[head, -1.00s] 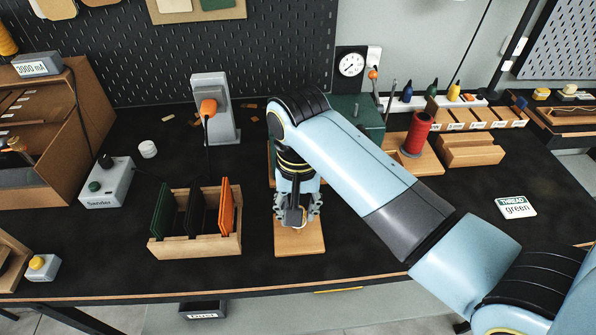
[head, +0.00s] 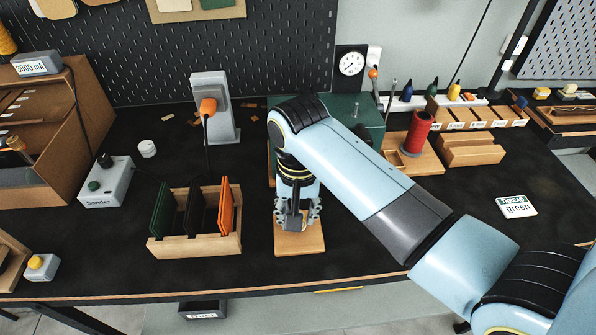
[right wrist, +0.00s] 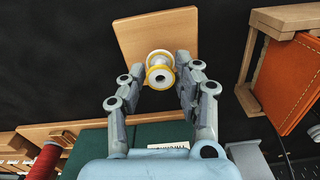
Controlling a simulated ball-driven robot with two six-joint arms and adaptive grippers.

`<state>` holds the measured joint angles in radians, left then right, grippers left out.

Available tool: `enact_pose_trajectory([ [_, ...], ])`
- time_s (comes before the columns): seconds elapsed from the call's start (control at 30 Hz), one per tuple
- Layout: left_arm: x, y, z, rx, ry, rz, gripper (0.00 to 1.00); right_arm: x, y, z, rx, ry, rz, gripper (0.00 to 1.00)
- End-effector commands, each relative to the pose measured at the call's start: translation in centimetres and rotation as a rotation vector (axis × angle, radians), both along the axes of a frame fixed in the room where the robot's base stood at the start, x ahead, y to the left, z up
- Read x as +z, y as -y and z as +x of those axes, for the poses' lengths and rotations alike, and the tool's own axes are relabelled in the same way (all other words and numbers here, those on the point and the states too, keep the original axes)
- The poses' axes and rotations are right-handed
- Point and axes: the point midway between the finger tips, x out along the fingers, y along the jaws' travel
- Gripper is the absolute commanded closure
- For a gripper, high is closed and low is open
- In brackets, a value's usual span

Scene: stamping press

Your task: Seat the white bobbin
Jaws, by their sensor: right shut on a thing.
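My right gripper (head: 297,224) points down over a wooden board (head: 312,240) near the table's front edge. In the right wrist view its two fingers (right wrist: 164,76) are closed on the white bobbin (right wrist: 159,80), a small white spool with yellow bands at its flanges. The wooden board (right wrist: 137,42) lies behind the bobbin there; I cannot tell whether they touch. In the head view the bobbin is hidden by the gripper. My left gripper is not in view.
Left of the board stands a wooden rack (head: 205,246) with green, black and orange plates. A green machine body (head: 350,118) is behind my arm. A red thread spool (head: 416,133) stands on a wooden base to the right. A "THREAD green" card (head: 516,207) lies at right.

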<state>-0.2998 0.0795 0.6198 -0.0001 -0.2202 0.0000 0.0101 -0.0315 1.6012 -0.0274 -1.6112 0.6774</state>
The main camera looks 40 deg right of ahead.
Motion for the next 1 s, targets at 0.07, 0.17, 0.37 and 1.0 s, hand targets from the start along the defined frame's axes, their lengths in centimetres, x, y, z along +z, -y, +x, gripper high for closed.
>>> enact_pose_trajectory([
  [0.07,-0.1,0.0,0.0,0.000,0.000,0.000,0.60,-0.3,0.0,0.0,0.000,0.000,0.000,1.00],
  [0.17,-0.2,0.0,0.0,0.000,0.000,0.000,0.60,-0.6,0.0,0.0,0.000,0.001,-0.001,1.00],
  [0.37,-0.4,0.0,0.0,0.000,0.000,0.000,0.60,-1.2,0.0,0.0,0.000,0.000,0.000,1.00],
  [1.0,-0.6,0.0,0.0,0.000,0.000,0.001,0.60,-2.2,0.0,0.0,0.000,0.000,0.000,1.00],
])
